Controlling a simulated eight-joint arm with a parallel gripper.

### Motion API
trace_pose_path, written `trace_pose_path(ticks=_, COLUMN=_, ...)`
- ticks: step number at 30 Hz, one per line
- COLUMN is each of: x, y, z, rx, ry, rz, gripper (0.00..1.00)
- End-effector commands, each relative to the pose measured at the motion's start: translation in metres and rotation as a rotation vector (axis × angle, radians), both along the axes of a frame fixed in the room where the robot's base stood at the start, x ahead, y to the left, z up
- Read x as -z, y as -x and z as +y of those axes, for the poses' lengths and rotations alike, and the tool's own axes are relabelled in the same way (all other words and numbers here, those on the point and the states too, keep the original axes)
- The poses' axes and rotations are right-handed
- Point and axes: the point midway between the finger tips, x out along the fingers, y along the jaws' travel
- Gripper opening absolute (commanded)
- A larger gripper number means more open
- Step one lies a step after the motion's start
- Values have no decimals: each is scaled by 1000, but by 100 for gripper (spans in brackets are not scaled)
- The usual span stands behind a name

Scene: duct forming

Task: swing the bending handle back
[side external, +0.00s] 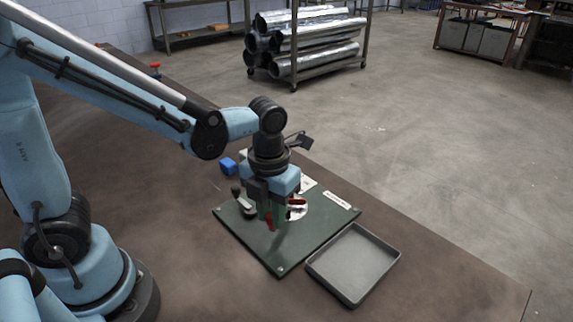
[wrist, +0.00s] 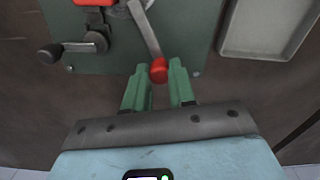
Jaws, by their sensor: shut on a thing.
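The bending handle, a grey metal lever with a red knob (wrist: 159,70), shows in the wrist view, its arm running up and left from the knob. My gripper (wrist: 160,76) has green fingers on both sides of the red knob, shut on it. In the side view my gripper (side external: 271,218) points down over the green base plate (side external: 300,250), with a red knob at its fingertips. The lever's pivot end is only partly visible at the top edge of the wrist view.
A second lever with a black knob (wrist: 50,54) is at the left of the plate. An empty grey tray (side external: 353,264) sits right of the plate. A blue block (side external: 228,165) lies behind it.

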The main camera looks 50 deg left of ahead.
Motion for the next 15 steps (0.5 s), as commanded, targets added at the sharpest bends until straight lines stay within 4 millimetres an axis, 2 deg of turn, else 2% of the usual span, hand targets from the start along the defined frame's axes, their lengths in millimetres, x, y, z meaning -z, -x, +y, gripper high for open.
trace_pose_path(ticks=1, x=0, y=1, z=2, rx=-2, ry=-7, rz=5, gripper=29)
trace_pose_path(ticks=5, x=0, y=1, z=2, rx=-3, ry=-6, rz=4, gripper=49)
trace_pose_path(ticks=6, x=0, y=1, z=2, rx=-3, ry=-5, rz=3, gripper=51)
trace_pose_path(ticks=15, x=-1, y=0, z=1, rx=-3, ry=-4, rz=2, gripper=51)
